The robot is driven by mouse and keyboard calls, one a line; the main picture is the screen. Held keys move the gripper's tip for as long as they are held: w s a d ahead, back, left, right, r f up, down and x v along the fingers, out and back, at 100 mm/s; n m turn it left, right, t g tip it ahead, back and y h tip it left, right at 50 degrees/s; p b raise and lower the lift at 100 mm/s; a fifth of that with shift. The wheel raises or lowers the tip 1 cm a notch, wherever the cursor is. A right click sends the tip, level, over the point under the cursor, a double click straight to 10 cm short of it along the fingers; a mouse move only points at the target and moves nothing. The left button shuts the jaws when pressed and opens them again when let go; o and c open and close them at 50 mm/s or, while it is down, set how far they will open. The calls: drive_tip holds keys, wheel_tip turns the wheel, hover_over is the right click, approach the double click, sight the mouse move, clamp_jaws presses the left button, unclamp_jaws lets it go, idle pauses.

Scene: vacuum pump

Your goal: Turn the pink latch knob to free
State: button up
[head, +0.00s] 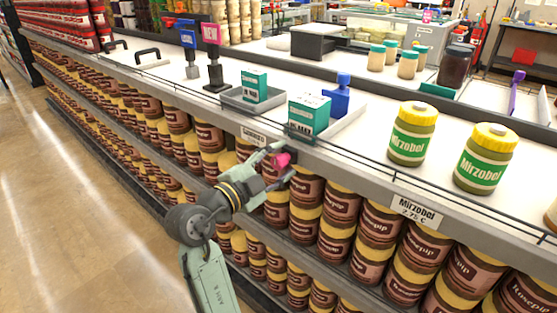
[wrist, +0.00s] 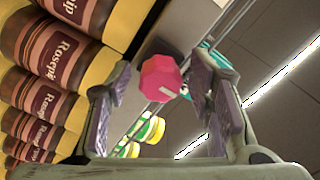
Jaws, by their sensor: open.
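The pink latch knob (head: 281,160) sits at the front edge of the shelf, below the teal boxes. I cannot tell how deep the knob lies between the fingers. The knob's mounting is mostly hidden.
Jars of Rosepip (head: 306,190) fill the shelves below and beside my gripper. On the top shelf stand a teal box (head: 308,116), a blue item (head: 341,98) and green Mirzobol jars (head: 411,134). Thin rails run along the shelf edge. The aisle floor (head: 90,220) at left is clear.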

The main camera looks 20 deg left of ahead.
drive_tip(key=shift+c, duration=0.2)
clamp_jaws()
idle(0.4)
